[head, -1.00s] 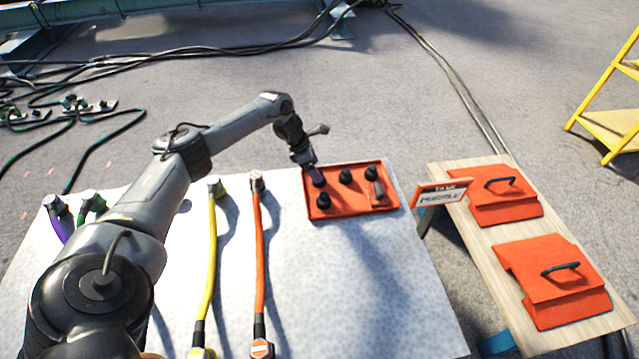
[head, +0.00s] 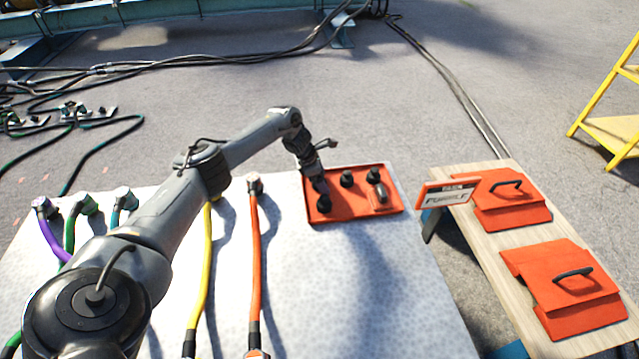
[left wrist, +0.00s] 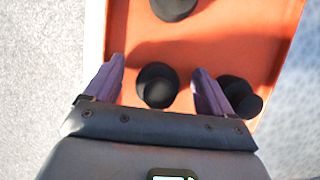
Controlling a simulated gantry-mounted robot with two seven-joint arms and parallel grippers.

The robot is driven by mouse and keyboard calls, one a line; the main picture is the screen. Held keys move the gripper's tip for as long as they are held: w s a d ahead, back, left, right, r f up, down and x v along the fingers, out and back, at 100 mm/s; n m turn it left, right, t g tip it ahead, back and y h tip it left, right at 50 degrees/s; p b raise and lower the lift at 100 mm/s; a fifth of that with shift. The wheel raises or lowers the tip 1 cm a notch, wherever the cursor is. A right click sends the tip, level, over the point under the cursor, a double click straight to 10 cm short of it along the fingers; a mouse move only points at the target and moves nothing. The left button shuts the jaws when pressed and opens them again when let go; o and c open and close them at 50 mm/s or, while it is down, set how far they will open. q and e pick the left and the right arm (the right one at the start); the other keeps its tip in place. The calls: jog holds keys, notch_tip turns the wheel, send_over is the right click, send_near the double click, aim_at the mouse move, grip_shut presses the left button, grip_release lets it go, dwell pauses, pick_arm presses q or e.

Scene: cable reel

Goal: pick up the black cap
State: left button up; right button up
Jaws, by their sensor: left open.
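Several black caps sit in a shallow orange tray (head: 352,212) at the far side of the white table. In the head view, one cap (head: 324,203) is near the tray's front left, another (head: 346,179) near the middle, and another (head: 373,175) to the right. Another cap (left wrist: 241,97) is just outside the right finger. My right gripper is not in view.
A small greyish object (head: 382,195) lies in the tray's right part. An orange cable (head: 255,270) and a yellow cable (head: 206,270) lie left of the tray. A sign (head: 447,194) and orange lidded boxes (head: 505,205) stand to the right. The table's front right is clear.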

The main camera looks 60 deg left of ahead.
pick_arm(q)
jog(key=c, duration=1.2)
jog(key=shift+r, duration=0.1)
